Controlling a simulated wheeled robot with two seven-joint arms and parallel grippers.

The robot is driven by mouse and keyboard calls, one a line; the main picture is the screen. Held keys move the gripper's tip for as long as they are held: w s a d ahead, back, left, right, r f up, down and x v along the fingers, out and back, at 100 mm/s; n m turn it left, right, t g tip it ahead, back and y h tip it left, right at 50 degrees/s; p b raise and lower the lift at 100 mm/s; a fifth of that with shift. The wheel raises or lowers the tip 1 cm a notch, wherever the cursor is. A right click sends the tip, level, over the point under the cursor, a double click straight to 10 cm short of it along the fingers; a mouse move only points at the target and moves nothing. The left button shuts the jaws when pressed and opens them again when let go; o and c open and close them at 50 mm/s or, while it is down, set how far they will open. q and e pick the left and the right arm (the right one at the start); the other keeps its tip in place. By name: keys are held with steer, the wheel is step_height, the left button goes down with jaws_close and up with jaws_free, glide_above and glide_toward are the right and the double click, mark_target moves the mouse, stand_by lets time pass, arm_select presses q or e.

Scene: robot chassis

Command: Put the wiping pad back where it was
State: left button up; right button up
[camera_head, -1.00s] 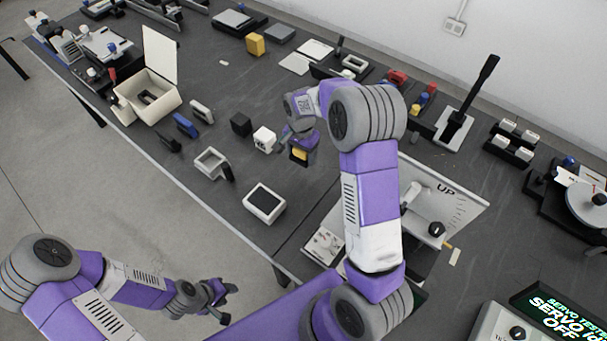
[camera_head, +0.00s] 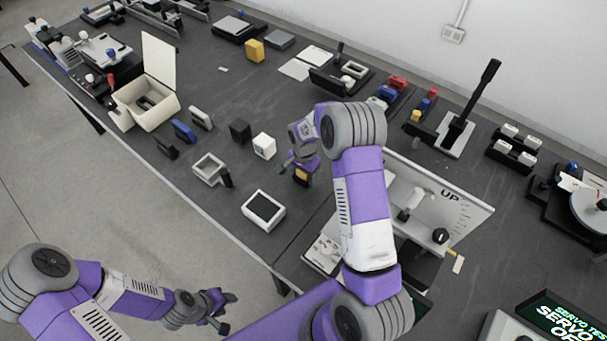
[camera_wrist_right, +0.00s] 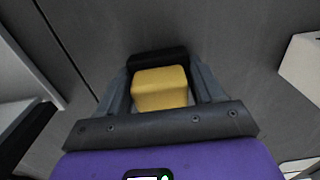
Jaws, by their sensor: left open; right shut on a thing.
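My right gripper (camera_head: 301,170) is shut on a yellow block with a dark part, which looks like the wiping pad (camera_head: 301,175). In the right wrist view, the yellow block (camera_wrist_right: 160,88) sits between the two fingers, with a black strip along its far side. It is over the grey table, right of a white cube; I cannot tell whether it touches the surface. My left gripper (camera_head: 222,305) is open and empty, low and off the table's front edge.
A white cube (camera_head: 263,146) and a black cube (camera_head: 240,130) stand left of the right gripper. A white tray with a dark inset (camera_head: 263,209) lies nearer the front. The panel marked UP (camera_head: 447,196) is to the right. Bare table (camera_head: 240,90) lies behind the cubes.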

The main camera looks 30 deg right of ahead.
steer(key=o, duration=1)
steer(key=shift+f, duration=0.15)
steer(key=shift+r, duration=0.2)
step_height(320, 180, up, 12)
steer(key=shift+r+p, duration=0.1)
steer(key=shift+p, duration=0.8)
